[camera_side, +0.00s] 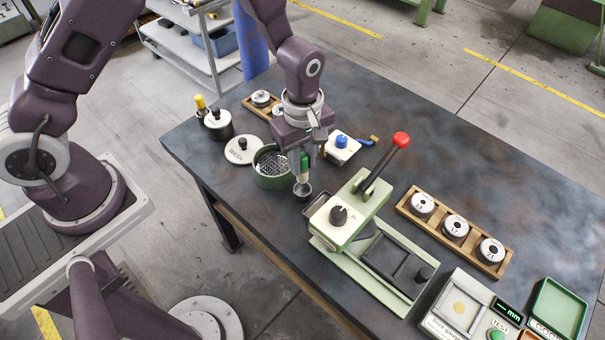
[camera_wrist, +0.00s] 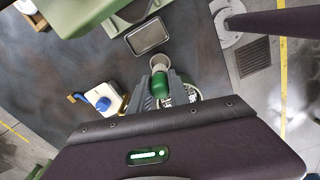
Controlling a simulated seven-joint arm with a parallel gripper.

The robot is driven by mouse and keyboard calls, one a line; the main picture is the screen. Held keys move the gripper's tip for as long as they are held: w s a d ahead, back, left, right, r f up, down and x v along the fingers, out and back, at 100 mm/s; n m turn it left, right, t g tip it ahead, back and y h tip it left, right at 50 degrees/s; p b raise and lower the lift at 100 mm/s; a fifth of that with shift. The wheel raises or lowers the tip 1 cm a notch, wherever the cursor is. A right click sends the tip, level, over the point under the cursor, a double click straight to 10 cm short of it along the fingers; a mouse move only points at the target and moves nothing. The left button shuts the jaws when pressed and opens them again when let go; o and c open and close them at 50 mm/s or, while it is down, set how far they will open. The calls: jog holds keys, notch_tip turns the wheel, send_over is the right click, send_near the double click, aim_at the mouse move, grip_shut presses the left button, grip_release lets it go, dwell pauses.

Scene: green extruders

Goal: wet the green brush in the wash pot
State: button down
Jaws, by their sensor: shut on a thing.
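My gripper (camera_side: 304,152) is shut on the green brush (camera_side: 304,165) and holds it roughly upright, pale end down. In the wrist view the brush's green handle (camera_wrist: 159,84) sits between the fingers. A green pot with a mesh inside (camera_side: 272,181), which I take as the wash pot, stands just left of the brush in the side view. In the wrist view the pot (camera_wrist: 194,91) is partly hidden behind a finger. The brush is outside the pot. Its lower end is close to a small grey cup (camera_side: 302,191); I cannot tell whether they touch.
A pale round lid (camera_side: 240,150) lies left of the pot. A small metal tray (camera_side: 317,208) and a green press with a red-knobbed lever (camera_side: 355,205) stand to the right. A white block with a blue knob (camera_side: 341,149) is behind. A dark yellow-capped bottle (camera_side: 201,105) stands far left.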

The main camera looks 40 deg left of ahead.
jog(key=r, duration=0.3)
jog(key=shift+a+r, duration=0.1)
jog(key=shift+a, duration=0.25)
jog(key=a+r, duration=0.2)
jog(key=a, duration=0.6)
jog(key=shift+a+f, duration=0.15)
jog(key=shift+f, duration=1.45)
jog(key=shift+a+f, duration=0.15)
jog(key=shift+f, duration=1.45)
jog(key=shift+f, duration=0.5)
notch_tip(320, 180, up, 7)
